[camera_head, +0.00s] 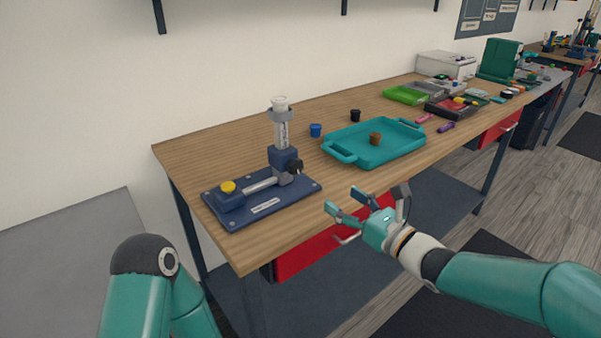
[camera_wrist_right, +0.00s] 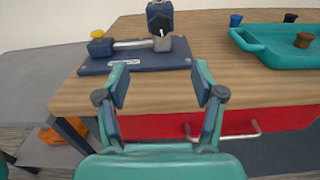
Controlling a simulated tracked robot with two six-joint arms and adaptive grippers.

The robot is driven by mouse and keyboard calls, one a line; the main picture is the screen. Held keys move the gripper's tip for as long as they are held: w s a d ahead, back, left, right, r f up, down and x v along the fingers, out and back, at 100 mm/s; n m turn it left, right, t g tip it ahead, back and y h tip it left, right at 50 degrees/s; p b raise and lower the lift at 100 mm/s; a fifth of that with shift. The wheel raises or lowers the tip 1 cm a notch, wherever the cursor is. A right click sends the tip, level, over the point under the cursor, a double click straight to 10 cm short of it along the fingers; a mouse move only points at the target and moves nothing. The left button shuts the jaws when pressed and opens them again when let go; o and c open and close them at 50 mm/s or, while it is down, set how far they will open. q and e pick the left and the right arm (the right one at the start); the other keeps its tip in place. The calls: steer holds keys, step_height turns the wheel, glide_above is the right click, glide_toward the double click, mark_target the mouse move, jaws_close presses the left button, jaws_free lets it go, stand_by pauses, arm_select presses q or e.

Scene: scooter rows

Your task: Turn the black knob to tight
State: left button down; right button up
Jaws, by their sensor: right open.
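The black knob (camera_head: 296,166) sits on the right side of a dark blue clamp block (camera_head: 283,157), low on an upright post, on a blue base plate (camera_head: 263,199) with a yellow knob (camera_head: 228,187). In the right wrist view the black knob (camera_wrist_right: 160,21) is small, near the top centre; its setting cannot be read. My right gripper (camera_head: 343,200) is open and empty at the table's front edge, to the right of and nearer than the knob, not touching it. Its two fingers (camera_wrist_right: 162,84) are spread apart in the wrist view. My left gripper is outside both views.
A red drawer (camera_head: 300,255) is under the table edge. Bare wood lies between plate and tray.

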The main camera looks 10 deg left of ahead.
mark_target(297, 168)
steer(key=p+x, duration=0.5)
steer(key=x, duration=1.1)
steer(key=shift+a, duration=0.1)
